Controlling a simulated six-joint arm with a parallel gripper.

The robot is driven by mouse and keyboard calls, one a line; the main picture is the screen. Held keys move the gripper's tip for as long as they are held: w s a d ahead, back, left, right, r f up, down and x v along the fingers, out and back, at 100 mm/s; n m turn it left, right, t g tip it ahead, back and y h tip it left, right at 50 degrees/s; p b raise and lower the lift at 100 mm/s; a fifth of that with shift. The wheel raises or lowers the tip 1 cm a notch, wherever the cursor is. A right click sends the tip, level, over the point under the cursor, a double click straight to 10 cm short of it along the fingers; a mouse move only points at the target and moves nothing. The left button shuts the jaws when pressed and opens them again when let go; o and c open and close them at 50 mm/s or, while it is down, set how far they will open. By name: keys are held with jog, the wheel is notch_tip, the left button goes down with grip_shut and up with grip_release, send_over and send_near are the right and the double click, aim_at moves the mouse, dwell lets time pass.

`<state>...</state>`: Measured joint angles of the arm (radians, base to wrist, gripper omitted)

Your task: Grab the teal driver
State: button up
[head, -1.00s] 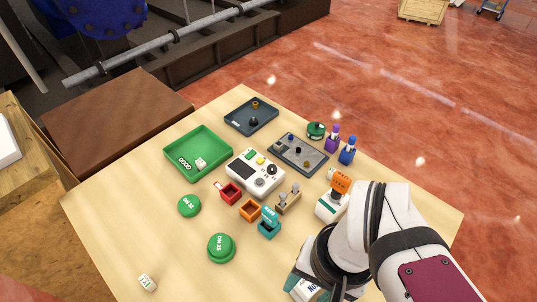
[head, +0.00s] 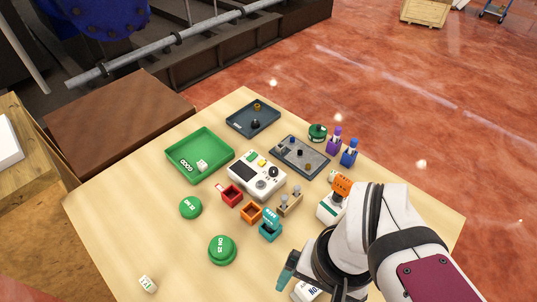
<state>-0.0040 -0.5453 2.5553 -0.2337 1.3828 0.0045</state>
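A teal, roughly cylindrical piece that looks like the teal driver (head: 287,268) shows at the lower middle, tilted, just left of my wrist. Its right part is hidden behind my arm. My gripper (head: 314,275) is at the lower right beside this piece, largely hidden by my own wrist. I cannot see its fingertips or whether they close on the teal piece. A white block with dark lettering (head: 305,292) shows just below, partly cut off by the frame edge.
Teal (head: 270,228), orange (head: 250,213) and red (head: 231,195) bins sit near the middle. Green buttons (head: 222,250) lie to the left. The table's front left (head: 130,240) is mostly clear.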

notch_tip(320, 180, down, 2)
jog(key=w+d+n+g+h, duration=0.2)
jog(key=n+h, duration=0.2)
jog(key=n, duration=0.3)
jog(key=n+t+h, duration=0.7)
jog(key=n+t, duration=0.5)
jog(key=n, duration=1.3)
send_near(271, 223)
jog(key=x, duration=0.4)
jog(key=r+x, duration=0.1)
jog(key=x, duration=0.4)
jog(key=w+x, duration=0.1)
jog(key=x, duration=0.3)
jog(key=shift+w, duration=0.2)
grip_shut()
